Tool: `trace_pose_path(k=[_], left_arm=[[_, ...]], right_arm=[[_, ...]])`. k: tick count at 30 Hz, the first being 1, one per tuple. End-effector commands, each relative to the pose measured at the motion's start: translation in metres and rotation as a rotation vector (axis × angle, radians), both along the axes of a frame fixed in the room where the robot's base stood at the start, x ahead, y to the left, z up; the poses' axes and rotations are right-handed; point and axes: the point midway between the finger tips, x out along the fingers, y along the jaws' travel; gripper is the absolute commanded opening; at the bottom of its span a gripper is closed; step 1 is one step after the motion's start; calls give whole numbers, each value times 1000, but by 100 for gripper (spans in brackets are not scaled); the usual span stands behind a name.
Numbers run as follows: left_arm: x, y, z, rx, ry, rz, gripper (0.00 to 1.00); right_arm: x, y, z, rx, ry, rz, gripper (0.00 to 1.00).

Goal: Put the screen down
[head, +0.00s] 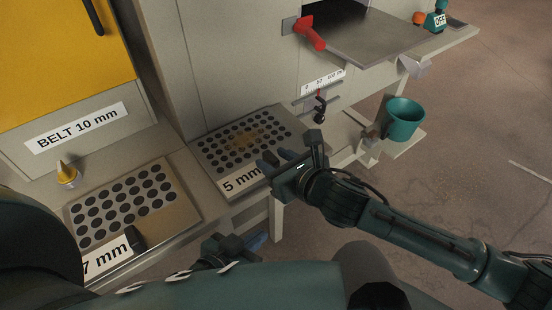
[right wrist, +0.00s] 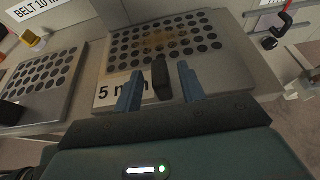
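The 5 mm screen (head: 285,122), a grey plate with dark round holes and a brownish patch, lies on the bench ledge. It also fills the upper middle of the right wrist view (right wrist: 222,62). My right gripper (head: 272,164) is at its front edge. The right wrist view shows its blue fingers (right wrist: 158,88) apart, with the screen's black handle (right wrist: 161,78) between them and gaps at both sides. The 7 mm screen (head: 176,212) lies to the left, with its own black handle (head: 138,240). My left gripper (head: 250,245) is low, below the ledge; its finger gap is unclear.
A yellow-tipped knob (head: 67,173) stands behind the 7 mm screen. A red handle (head: 310,33), a scale with a black clamp (head: 320,108) and a green cup (head: 403,120) are at the right. An OFF switch (head: 438,20) is farther back. Open floor lies right.

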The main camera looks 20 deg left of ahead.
Motion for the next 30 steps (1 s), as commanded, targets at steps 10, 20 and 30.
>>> trace_pose_path(k=[10, 20, 30], left_arm=[[0, 0, 2, 3, 0, 1, 0], [-1, 1, 4, 17, 6, -2, 0], [-2, 1, 5, 22, 5, -4, 0]], right_arm=[[-5, -8, 7, -1, -1, -1, 40], [-44, -58, 34, -2, -1, -1, 40], [-67, -87, 49, 0, 1, 0, 40]])
